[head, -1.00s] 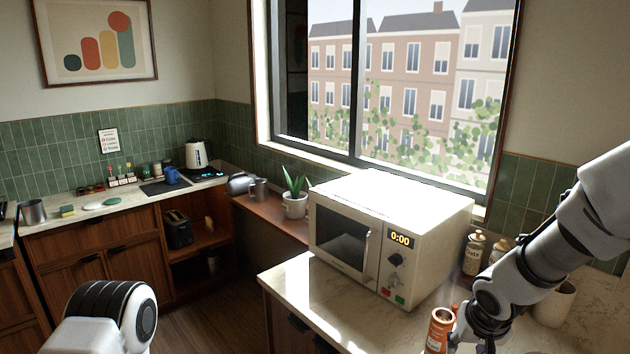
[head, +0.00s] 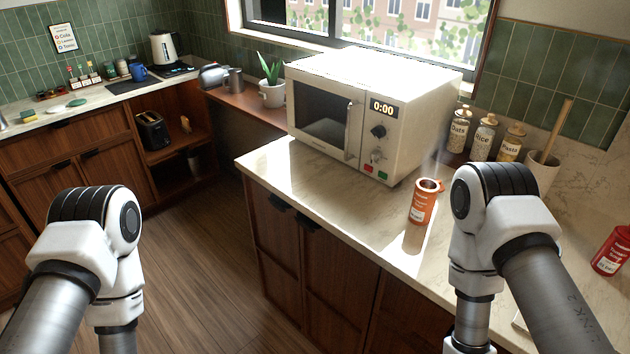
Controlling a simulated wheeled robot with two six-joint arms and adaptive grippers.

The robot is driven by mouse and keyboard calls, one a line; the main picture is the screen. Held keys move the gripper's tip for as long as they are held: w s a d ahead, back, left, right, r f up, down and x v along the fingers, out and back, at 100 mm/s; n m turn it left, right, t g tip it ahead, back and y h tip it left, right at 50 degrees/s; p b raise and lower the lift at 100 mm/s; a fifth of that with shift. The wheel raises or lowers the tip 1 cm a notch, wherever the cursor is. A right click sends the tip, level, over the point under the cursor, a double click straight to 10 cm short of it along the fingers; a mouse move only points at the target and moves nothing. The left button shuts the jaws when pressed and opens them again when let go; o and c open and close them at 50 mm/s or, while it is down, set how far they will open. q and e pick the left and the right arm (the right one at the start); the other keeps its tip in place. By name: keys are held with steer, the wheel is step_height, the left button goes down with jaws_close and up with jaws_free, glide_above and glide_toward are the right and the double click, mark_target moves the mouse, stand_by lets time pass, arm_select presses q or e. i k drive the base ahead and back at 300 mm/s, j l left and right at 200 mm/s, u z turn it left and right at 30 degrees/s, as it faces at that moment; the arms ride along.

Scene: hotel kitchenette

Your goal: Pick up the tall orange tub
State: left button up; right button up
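The tall orange tub (head: 423,204) stands upright on the pale counter, in front of the microwave's right end. It has a white label and a dark round top. My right arm bends just to the right of the tub, close beside it in the picture, and runs down out of the bottom edge. My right gripper is out of view below the frame. My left arm is at the lower left over the floor, and its gripper is also out of view. No hand is seen touching the tub.
The white microwave (head: 375,112) stands behind the tub. Several jars, including a rice jar (head: 483,138), and a utensil crock (head: 541,172) stand at the back right. A red container (head: 611,251) is at the right edge. The counter (head: 300,170) is clear left of the tub.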

mark_target(427, 191)
steer(key=z, duration=1.4)
steer(key=k+j+z, duration=0.1)
steer(key=k+z, duration=0.55)
steer(key=k, duration=0.1)
